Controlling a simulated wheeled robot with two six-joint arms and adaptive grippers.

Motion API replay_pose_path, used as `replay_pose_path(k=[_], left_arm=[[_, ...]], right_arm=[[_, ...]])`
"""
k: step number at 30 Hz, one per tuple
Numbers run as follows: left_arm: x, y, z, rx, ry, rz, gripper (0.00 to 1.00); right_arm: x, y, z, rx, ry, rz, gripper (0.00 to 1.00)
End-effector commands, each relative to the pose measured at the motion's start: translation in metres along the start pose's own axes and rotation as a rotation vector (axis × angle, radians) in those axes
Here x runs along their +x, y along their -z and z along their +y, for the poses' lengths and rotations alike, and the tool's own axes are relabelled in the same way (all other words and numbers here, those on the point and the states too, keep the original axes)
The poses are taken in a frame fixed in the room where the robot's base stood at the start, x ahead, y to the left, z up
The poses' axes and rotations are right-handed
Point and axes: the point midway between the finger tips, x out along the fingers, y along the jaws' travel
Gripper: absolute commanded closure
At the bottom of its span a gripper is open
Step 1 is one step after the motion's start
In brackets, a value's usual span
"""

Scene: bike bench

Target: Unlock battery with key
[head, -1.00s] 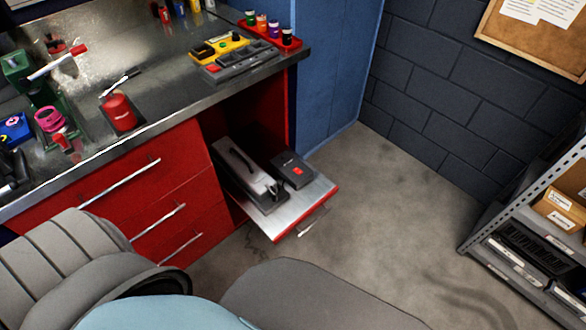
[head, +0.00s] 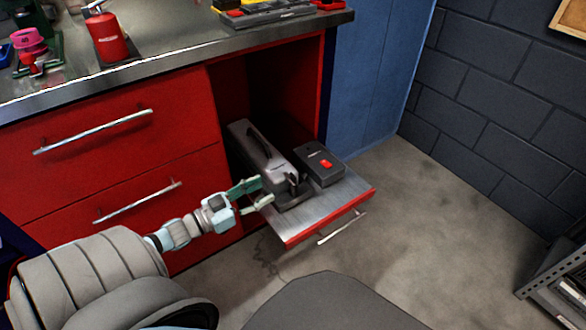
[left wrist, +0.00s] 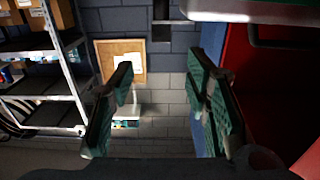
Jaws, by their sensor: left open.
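The battery (head: 258,157) is a long grey case with a dark carry handle. It lies on the pulled-out metal tray (head: 330,208) of the red cabinet in the head view. A small dark upright part with a metallic piece (head: 293,184) stands at its front end; I cannot tell whether this is the key or the lock. My left gripper (head: 262,193) is open and empty, near the battery's front left side at the tray's left edge. Its two green fingers stand apart in the left wrist view (left wrist: 158,95), where the battery does not show. My right gripper is not in view.
A dark box with a red button (head: 320,165) sits on the tray right of the battery. The tray has a front handle (head: 342,228). Red drawers (head: 95,140) stand left, under the bench. The floor to the right is clear up to a metal shelf (head: 560,275).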

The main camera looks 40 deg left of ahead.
Motion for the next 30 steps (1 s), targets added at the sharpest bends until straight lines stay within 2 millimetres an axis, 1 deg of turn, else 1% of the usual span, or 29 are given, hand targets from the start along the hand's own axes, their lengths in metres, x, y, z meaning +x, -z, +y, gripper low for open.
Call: replay_pose_path(k=[1,3,6,10,15,20,27,28,30], left_arm=[[0.012,-0.004,0.0,0.001,0.0,0.004,0.57],[0.03,-0.004,0.0,0.002,0.001,0.005,0.57],[0.05,-0.005,0.0,0.001,0.002,0.003,0.57],[0.075,-0.004,-0.001,0.002,0.003,0.001,0.57],[0.1,-0.003,-0.001,0.002,0.004,0.0,0.57],[0.11,-0.002,-0.001,0.001,0.005,-0.002,0.57],[0.111,-0.002,-0.001,0.001,0.005,-0.004,0.57],[0.111,-0.002,-0.001,0.001,0.005,-0.004,0.6],[0.111,-0.002,-0.001,0.001,0.005,-0.004,0.71]], right_arm=[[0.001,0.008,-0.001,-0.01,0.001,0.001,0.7],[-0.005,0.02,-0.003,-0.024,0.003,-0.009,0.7],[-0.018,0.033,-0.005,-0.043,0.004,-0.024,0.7],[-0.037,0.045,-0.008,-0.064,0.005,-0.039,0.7],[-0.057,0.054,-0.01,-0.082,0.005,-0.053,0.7],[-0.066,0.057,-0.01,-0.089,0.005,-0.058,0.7],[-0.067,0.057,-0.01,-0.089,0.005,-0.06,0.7],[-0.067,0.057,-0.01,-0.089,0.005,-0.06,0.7],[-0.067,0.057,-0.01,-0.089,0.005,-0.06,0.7]])
